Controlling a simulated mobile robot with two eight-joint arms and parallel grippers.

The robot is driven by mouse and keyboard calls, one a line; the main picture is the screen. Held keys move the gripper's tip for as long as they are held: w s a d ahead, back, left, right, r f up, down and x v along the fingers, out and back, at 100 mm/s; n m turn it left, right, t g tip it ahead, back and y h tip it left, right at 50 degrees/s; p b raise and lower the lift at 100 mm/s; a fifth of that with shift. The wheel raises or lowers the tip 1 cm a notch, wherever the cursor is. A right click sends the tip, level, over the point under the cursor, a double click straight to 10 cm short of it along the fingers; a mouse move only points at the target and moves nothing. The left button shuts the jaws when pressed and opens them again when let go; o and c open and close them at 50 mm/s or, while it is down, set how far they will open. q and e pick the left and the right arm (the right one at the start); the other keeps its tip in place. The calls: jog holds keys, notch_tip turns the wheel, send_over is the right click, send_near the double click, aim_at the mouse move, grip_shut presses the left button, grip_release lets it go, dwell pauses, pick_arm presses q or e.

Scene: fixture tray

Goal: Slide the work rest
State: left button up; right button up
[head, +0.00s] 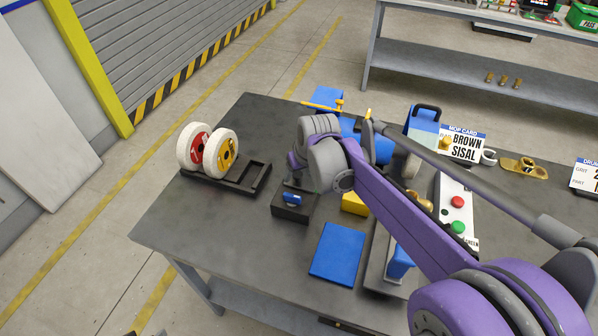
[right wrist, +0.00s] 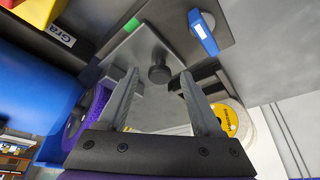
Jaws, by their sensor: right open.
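In the right wrist view a grey metal plate with a dark round knob (right wrist: 159,73) lies beyond my right gripper (right wrist: 160,76); I take this plate (right wrist: 140,46) to be the work rest. The gripper is open, with one finger on each side of the knob in the picture. I cannot tell whether they touch it. A blue lever (right wrist: 203,35) stands beside the plate, and a green mark (right wrist: 131,25) is at its edge. In the head view the blue lever (head: 292,198) sits on a black base (head: 291,213); my right wrist hides most of the rest. My left gripper is not in view.
Two wheels (head: 206,148) stand in a black tray (head: 250,180) at the left of the dark table (head: 190,225). A blue flat block (head: 338,254) lies in front. A panel with red and green buttons (head: 456,205) and a card (head: 462,146) are at right. The table's front left is clear.

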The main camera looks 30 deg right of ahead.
jog(key=shift+c, duration=0.4)
grip_shut()
